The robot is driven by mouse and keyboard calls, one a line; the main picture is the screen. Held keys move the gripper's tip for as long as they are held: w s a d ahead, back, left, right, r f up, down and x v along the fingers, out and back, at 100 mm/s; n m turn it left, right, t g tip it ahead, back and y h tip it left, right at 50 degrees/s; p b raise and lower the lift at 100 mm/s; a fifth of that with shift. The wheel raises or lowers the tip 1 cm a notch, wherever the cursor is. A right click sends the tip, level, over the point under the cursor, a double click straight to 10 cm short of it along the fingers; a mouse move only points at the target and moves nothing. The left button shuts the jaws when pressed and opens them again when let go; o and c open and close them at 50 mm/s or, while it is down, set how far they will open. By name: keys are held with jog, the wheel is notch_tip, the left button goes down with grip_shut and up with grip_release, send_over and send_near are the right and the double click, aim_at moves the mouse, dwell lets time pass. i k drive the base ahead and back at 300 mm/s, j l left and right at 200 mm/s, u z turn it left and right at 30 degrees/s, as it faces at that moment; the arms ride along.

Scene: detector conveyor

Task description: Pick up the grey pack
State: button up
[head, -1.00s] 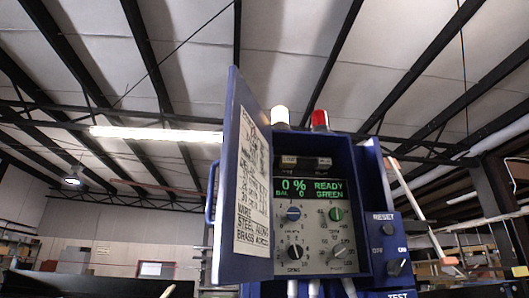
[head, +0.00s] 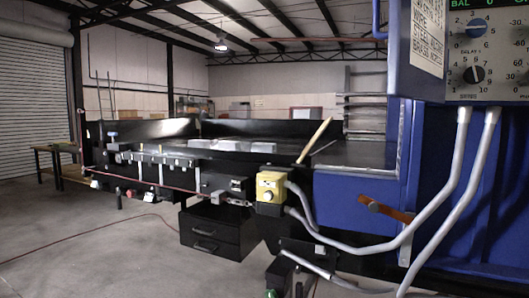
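Light grey block-shaped packs lie on the dark conveyor bed (head: 150,129) in the middle of the head view. One grey pack (head: 264,147) is at the right of the group, next to another pale pack (head: 229,145). A third pale shape (head: 198,143) sits to their left. They are small here, and I cannot tell which one is the task's pack. My gripper is not in view.
The blue detector housing (head: 365,205) stands at the right, with a control panel (head: 486,45) and hanging grey cables (head: 452,185). A yellow box (head: 269,187) is on the conveyor's near side. A black drawer unit (head: 216,230) stands below. Open floor (head: 110,240) lies at the left.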

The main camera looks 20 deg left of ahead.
aim_at(257, 147)
jog(key=i+j, duration=0.15)
jog(key=j, duration=0.2)
jog(key=i+j+u, duration=0.1)
jog(key=j, duration=0.3)
jog(key=i+j, duration=0.2)
jog(key=j, duration=0.15)
